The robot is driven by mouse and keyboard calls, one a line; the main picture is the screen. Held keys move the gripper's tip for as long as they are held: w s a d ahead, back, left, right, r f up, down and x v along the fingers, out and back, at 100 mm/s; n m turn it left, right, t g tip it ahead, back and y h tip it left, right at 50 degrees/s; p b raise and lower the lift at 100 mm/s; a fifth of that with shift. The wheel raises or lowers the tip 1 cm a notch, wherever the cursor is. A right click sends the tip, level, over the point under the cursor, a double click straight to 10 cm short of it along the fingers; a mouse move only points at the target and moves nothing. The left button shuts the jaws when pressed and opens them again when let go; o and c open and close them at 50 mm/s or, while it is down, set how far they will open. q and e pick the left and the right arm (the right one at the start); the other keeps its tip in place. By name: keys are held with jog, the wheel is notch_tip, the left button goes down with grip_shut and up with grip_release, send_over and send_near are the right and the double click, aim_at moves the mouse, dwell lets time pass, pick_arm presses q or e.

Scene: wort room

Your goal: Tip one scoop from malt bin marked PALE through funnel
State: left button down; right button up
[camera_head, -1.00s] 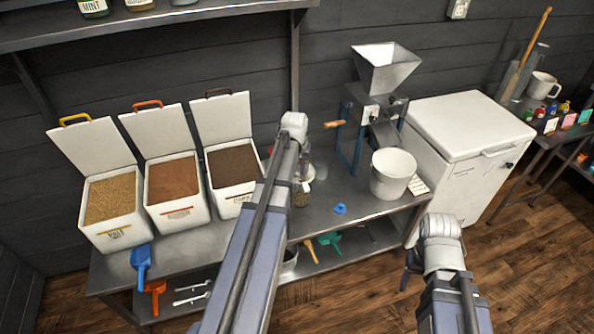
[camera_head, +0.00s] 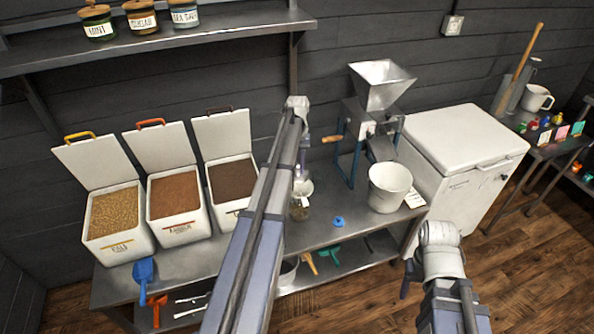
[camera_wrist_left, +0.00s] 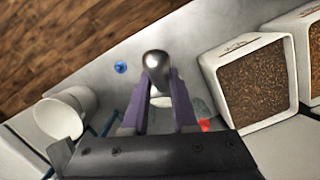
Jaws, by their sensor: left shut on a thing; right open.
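The malt bin with light golden grain (camera_head: 120,252) stands open at the left of the bench; its label is small and seems to read PALE. A blue scoop (camera_head: 143,272) lies at the bench's front edge before it. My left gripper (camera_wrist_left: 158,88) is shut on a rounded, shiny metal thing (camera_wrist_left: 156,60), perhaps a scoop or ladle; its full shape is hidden.
Bins of reddish malt (camera_head: 175,193) and dark malt (camera_head: 232,178) stand beside the first. A mill (camera_head: 372,125) and white bucket (camera_head: 389,187) are to the right, then a white chest (camera_head: 460,145). A small blue object (camera_head: 339,221) lies on clear bench.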

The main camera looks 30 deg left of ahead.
pick_arm(q)
jog(key=shift+w+a+r+g+h, duration=0.2)
jog(key=shift+w+a+g, duration=0.1)
jog(key=shift+w, duration=0.2)
jog(key=shift+w+a+r+g+h, duration=0.1)
jog(key=shift+w+a+r+g, duration=0.15)
jog(key=shift+w, duration=0.2)
jog(key=shift+d, duration=0.1)
jog(key=shift+s, duration=0.1)
